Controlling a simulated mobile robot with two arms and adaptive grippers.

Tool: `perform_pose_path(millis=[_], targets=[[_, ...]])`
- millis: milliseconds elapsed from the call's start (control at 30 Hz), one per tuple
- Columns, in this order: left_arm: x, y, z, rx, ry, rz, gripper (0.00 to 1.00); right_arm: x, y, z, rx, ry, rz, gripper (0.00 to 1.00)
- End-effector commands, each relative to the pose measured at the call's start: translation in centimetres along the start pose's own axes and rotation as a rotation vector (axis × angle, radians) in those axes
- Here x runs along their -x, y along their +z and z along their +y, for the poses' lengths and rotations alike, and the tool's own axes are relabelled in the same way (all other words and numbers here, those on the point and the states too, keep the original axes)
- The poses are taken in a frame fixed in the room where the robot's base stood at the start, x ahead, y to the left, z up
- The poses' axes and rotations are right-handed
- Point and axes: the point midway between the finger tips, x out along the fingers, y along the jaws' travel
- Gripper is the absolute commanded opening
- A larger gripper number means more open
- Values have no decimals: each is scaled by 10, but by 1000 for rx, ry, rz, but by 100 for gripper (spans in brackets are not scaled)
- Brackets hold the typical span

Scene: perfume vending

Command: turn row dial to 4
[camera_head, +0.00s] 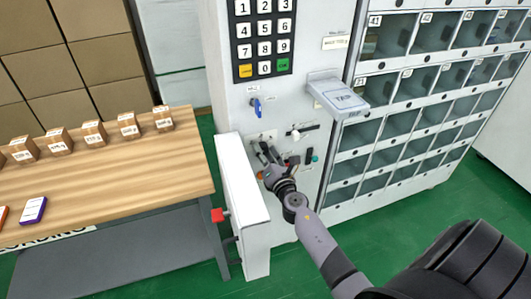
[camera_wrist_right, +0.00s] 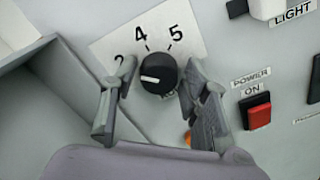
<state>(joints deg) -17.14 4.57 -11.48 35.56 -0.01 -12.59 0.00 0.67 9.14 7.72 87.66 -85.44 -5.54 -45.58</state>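The row dial (camera_wrist_right: 158,73) is a round black knob on a white label plate (camera_wrist_right: 188,36) in the right wrist view. Its white mark points to the left, below the partly hidden number at the left; 4 is above the knob and 5 at upper right. My right gripper (camera_wrist_right: 158,80) is open, with one finger on each side of the dial; whether either finger touches it I cannot tell. In the head view my right gripper (camera_head: 267,160) is at the lower machine panel and hides the dial. My left gripper is not in view.
A red power switch (camera_wrist_right: 257,112) is right of the fingers. An open white door (camera_head: 243,205) stands left of my gripper. Above are a keypad (camera_head: 264,32), a blue key (camera_head: 257,107) and a grey tray (camera_head: 338,97). A wooden table (camera_head: 120,165) with small boxes is at left.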

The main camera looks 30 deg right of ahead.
Motion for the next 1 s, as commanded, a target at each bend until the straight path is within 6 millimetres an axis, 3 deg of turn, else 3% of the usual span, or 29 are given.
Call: perform_pose_path(millis=[500,1000], targets=[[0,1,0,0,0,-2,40,0,0,0,0,0,0,5],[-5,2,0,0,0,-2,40,0,-1,-2,-143,-1,1,5]])
